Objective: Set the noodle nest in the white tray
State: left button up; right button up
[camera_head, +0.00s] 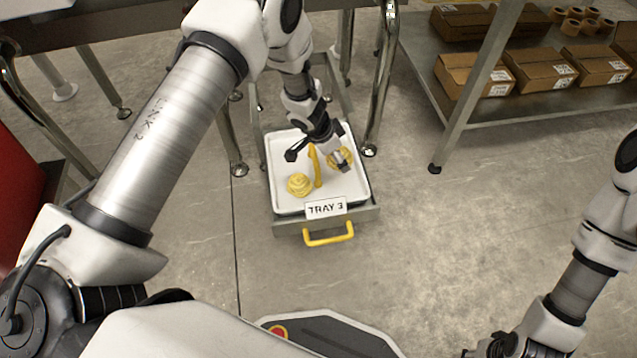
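The white tray (291,207) sits in a grey drawer-like frame labelled "TRAY 3". One yellow noodle nest (300,184) lies in its left part. A second yellow noodle nest (334,156) lies in its right part, partly hidden by my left gripper. A yellow upright strip (316,172) stands between them. My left gripper (318,160) is over the tray with its fingers spread, one to each side of the strip. Whether it touches the strip or the right nest is unclear. My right gripper (490,348) is at the bottom edge, mostly cut off, far from the tray.
A yellow handle (329,236) sticks out at the tray frame's front. Metal table legs (378,95) stand close behind and beside it. A shelf (520,108) with cardboard boxes and tape rolls is at the upper right. The floor right of the tray is clear.

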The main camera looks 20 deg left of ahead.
pick_arm(q)
notch_tip(320, 180, down, 10)
jog(key=b, duration=0.5)
jog(key=shift+s+r+b, duration=0.1)
jog(key=shift+r+b, duration=0.05)
jog(key=shift+b, duration=0.25)
jog(key=shift+r, duration=0.15)
jog(key=shift+c, duration=0.7)
jog(key=o, duration=1.4)
jog(key=shift+o, duration=0.2)
